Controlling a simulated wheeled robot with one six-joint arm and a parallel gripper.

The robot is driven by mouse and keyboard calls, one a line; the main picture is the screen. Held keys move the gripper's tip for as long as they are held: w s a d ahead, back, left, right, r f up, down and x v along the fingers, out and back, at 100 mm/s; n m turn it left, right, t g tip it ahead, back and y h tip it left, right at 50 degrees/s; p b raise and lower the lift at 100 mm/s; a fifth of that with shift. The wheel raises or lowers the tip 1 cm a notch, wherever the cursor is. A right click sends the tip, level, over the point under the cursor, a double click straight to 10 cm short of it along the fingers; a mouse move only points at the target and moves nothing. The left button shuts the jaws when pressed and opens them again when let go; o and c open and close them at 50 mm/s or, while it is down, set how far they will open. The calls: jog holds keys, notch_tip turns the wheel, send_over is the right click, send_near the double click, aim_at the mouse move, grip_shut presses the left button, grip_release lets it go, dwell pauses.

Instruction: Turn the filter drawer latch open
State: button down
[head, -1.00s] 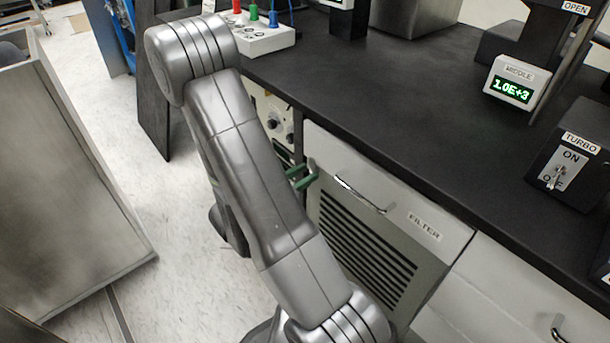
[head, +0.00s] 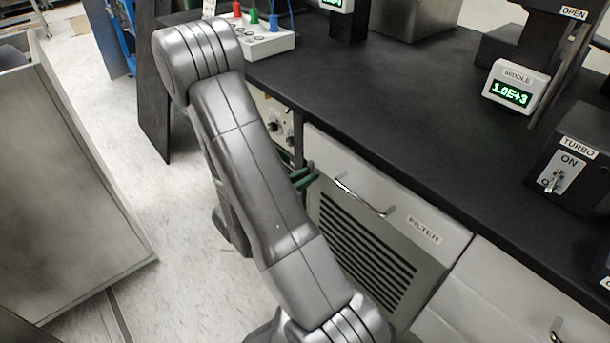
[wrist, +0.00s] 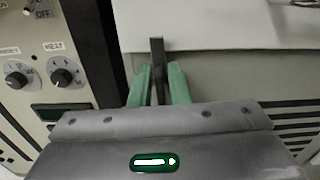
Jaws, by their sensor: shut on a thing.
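The filter drawer (head: 425,229) is a light grey front with a FILTER label and a metal handle, in the bench's front below the black top. Its latch, a dark upright bar (wrist: 157,62), stands at the drawer's left end in the wrist view. My gripper (head: 306,177) has green fingers and sits at that left end in the head view. In the wrist view my gripper (wrist: 159,82) has one finger on each side of the latch bar and is shut on it. The lower part of the latch is hidden behind my gripper body.
A slotted vent panel (head: 365,255) lies below the drawer. A panel with knobs (wrist: 40,75) is left of the drawer. The black bench top (head: 400,130) carries a TURBO switch box (head: 575,165) and a MIDDLE display (head: 512,88). A grey cabinet (head: 65,170) stands left across open floor.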

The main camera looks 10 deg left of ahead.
jog(key=n+p, duration=0.4)
jog(key=p, duration=0.1)
jog(key=shift+w+a+r+n, duration=0.15)
jog(key=shift+r+n, duration=0.05)
jog(key=shift+n, duration=0.1)
jog(key=shift+w+a+f+n+p, duration=0.1)
jog(key=shift+f+n+p, duration=0.15)
jog(key=shift+n+p, duration=1.6)
jog(key=shift+w+a+f+n+p, duration=0.1)
jog(key=shift+f+n+p, duration=0.15)
jog(key=shift+n+p, duration=1.65)
jog(key=shift+a+f+n+p, duration=0.1)
jog(key=shift+f+n+p, duration=0.15)
jog(key=shift+n+p, duration=1.6)
jog(key=shift+f+n+b, duration=0.1)
jog(key=shift+n+b, duration=0.6)
jog(key=shift+n, duration=0.2)
jog(key=c, duration=1.6)
grip_release()
jog(key=shift+o, duration=0.2)
